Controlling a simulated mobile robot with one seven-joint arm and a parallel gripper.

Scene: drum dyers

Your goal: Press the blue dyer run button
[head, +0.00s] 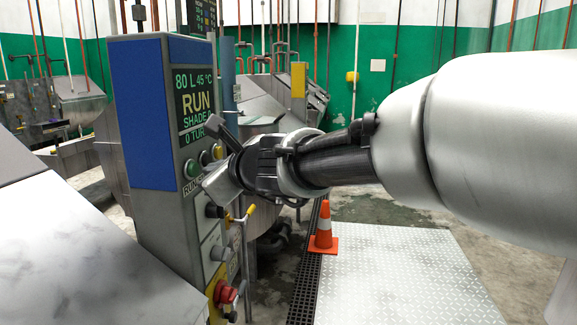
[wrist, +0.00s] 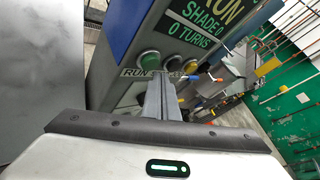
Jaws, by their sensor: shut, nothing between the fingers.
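The blue dyer's control panel has a blue side (head: 142,115) and a lit screen (head: 196,105) reading RUN, SHADE and 0 TURNS. Its green round run button (head: 192,168) sits below the screen, above a RUN label. In the wrist view the green button (wrist: 150,60) shows just above and left of my gripper's fingertips (wrist: 160,78). The fingers are together with nothing between them and point at the panel. They overlap the label's right end, and I cannot tell whether they touch the panel.
Other buttons are beside the green one, including a yellow one (head: 217,151). A red knob (head: 228,293) is lower on the panel. A yellow-tipped lever (head: 250,211) stands close below my gripper. An orange cone (head: 323,228) stands on the floor beyond.

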